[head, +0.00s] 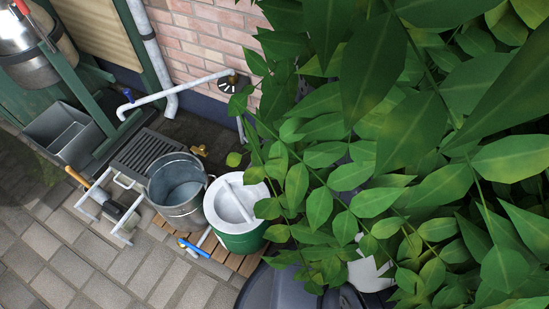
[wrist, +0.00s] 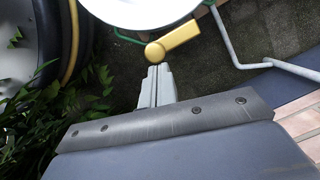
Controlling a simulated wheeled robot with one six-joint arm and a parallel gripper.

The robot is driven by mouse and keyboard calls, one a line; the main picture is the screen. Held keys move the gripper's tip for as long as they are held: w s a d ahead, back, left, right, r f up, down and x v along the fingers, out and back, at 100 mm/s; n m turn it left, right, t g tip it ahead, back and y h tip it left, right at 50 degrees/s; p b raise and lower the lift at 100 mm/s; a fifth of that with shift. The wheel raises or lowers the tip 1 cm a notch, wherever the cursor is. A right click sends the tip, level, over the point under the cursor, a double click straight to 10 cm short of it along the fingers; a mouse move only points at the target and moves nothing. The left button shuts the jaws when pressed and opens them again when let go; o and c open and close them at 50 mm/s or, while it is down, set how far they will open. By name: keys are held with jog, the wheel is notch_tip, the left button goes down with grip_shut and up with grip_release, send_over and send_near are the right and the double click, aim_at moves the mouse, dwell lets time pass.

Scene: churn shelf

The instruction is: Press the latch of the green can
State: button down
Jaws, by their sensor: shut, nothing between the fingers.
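The green can (head: 243,243) stands upright in the head view, with a round white lid that has a bar across it. Leaves cover part of its right side. In the wrist view, a white round surface (wrist: 140,10) with green at its edge, seemingly this can, is cut off at the top. A yellow lever with a rounded end (wrist: 175,40) sticks out beside it and looks like the latch. My gripper (wrist: 158,70) is shut and empty, its tips just below the lever's rounded end; I cannot tell whether they touch. Leaves hide my gripper in the head view.
Large leafy branches (head: 400,150) fill the right of the head view. A metal bucket (head: 178,205) stands left of the can. A white pipe (head: 185,88) runs along the brick wall. A grey bent rod (wrist: 235,50) is right of the lever in the wrist view.

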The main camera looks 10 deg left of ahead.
aim_at(268, 171)
jog(key=shift+s, duration=0.1)
jog(key=s+m+p, duration=0.1)
jog(key=m, duration=0.1)
jog(key=s+m+p, duration=0.1)
jog(key=m, duration=0.1)
jog(key=shift+a+r+t+y, duration=0.1)
jog(key=shift+r+t+y, duration=0.05)
jog(key=shift+t+y, duration=0.15)
jog(key=s+m+p, duration=0.1)
jog(key=m, duration=0.1)
jog(key=s+a+m+t+p, duration=0.1)
jog(key=m, duration=0.1)
jog(key=shift+s+y, duration=0.1)
jog(key=shift+y, duration=0.2)
jog(key=m+p, duration=0.1)
jog(key=m, duration=0.1)
jog(key=s+a+m+p, duration=0.1)
jog(key=p, duration=0.1)
jog(key=a+m+t+p, duration=0.1)
jog(key=m, duration=0.1)
jog(key=shift+s+a+m, duration=0.2)
jog(key=shift+s+m, duration=0.1)
jog(key=shift+s, duration=0.1)
jog(key=shift+s+a+m+t+p, duration=0.15)
jog(key=shift+a+m+t+p, duration=0.25)
jog(key=shift+m+p, duration=0.6)
jog(key=shift+a+p, duration=0.35)
jog(key=shift+a, duration=0.15)
